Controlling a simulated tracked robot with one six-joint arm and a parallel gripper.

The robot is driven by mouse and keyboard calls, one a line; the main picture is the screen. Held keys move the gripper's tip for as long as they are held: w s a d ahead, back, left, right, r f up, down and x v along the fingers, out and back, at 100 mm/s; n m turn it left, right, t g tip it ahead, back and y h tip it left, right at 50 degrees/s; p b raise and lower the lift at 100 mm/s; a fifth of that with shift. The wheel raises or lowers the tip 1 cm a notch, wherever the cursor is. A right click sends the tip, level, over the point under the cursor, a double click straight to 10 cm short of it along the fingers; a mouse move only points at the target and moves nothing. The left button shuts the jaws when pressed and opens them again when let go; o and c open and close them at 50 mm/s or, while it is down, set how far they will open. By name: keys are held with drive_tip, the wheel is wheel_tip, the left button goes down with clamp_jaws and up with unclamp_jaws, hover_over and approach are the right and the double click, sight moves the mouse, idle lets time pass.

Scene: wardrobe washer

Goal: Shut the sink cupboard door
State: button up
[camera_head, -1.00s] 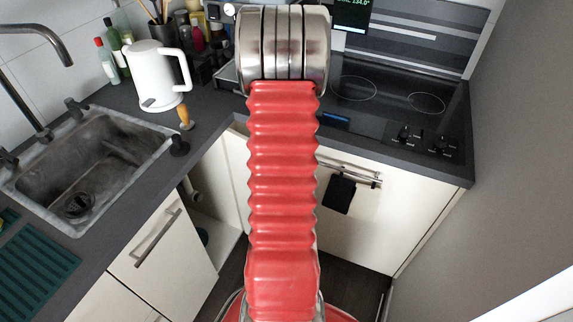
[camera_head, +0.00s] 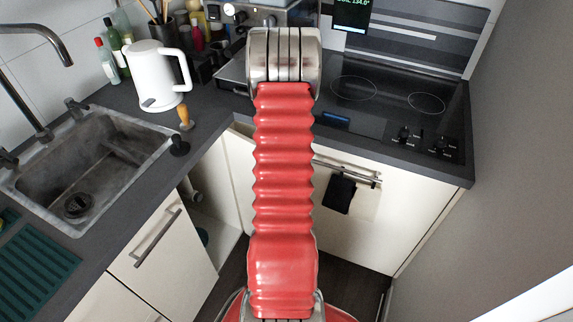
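A white cupboard door (camera_head: 172,262) with a long metal bar handle (camera_head: 158,238) is below the counter, in front of the sink (camera_head: 85,165). To its right is an open cupboard space (camera_head: 207,212) with pale inner surfaces and pipe-like parts in shadow. A cream panel (camera_head: 236,178) stands at the right side of this opening; I cannot tell whether it is a door or a fixed side. My red ribbed arm with its metal joint rises in the middle and hides part of the corner. My gripper is not in view.
The dark counter (camera_head: 215,118) holds a white kettle (camera_head: 158,75), bottles and a coffee machine. A hob (camera_head: 390,95) is at the right, above a cream front with a rail (camera_head: 345,170) and dark cloth (camera_head: 339,194). The dark floor (camera_head: 352,280) shows a narrow clear strip.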

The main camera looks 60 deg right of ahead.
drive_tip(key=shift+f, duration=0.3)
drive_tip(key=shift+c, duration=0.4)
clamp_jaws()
